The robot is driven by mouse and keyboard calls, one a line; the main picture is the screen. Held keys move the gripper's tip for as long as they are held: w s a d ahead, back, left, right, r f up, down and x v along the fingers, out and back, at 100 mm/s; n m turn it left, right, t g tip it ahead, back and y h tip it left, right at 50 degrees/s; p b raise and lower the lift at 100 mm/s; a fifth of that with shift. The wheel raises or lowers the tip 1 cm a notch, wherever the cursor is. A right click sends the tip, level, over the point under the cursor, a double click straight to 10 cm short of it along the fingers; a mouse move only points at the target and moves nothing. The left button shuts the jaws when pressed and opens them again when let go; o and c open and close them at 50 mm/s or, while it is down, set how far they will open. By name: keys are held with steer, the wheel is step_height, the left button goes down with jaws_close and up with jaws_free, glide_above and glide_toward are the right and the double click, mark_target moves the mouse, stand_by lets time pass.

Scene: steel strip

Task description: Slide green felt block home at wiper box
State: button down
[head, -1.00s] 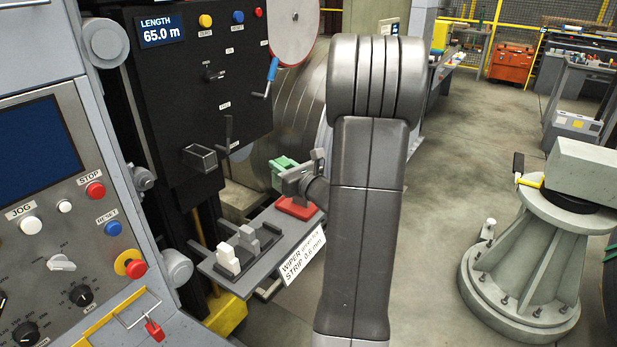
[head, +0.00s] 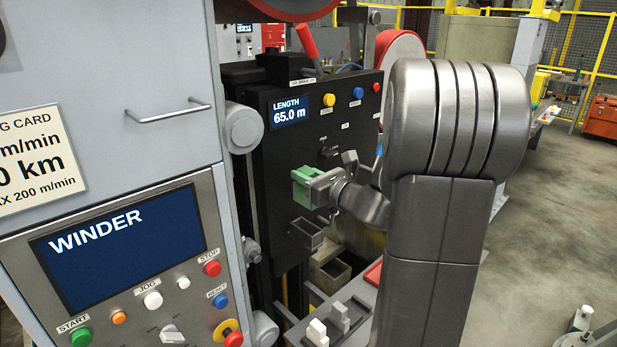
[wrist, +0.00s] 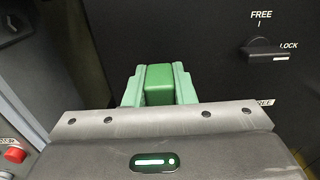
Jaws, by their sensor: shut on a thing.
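The green felt block (head: 302,187) is held at the end of my gripper (head: 322,188), in front of the black panel and raised above a small open-topped grey box (head: 306,234). I take this to be the wiper box; it shows no label here. In the wrist view the block (wrist: 159,84) is darker green in the middle, with paler green pieces on both sides, beyond the gripper's grey plate. The block and the box are apart. The box is out of sight in the wrist view, and its inside is mostly hidden in the head view.
The black panel (head: 275,160) has a FREE/LOCK knob (wrist: 268,55) to the right of the block. Below is a shelf with white and grey blocks (head: 330,322) and part of a red pad (head: 374,273). The winder console (head: 120,260) stands close at left.

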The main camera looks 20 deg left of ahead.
steer(key=shift+f, duration=0.15)
step_height(320, 180, down, 6)
steer(key=b, duration=0.5)
steer(key=shift+r, duration=0.2)
steer(key=shift+f+b, duration=2.55)
steer(key=shift+b, duration=0.2)
stand_by(1.4)
steer(key=c, duration=1.1)
jaws_free()
steer(key=shift+d, duration=0.2)
steer(key=b+v, duration=0.2)
steer(key=v, duration=1.1)
steer(key=shift+s+d, duration=0.25)
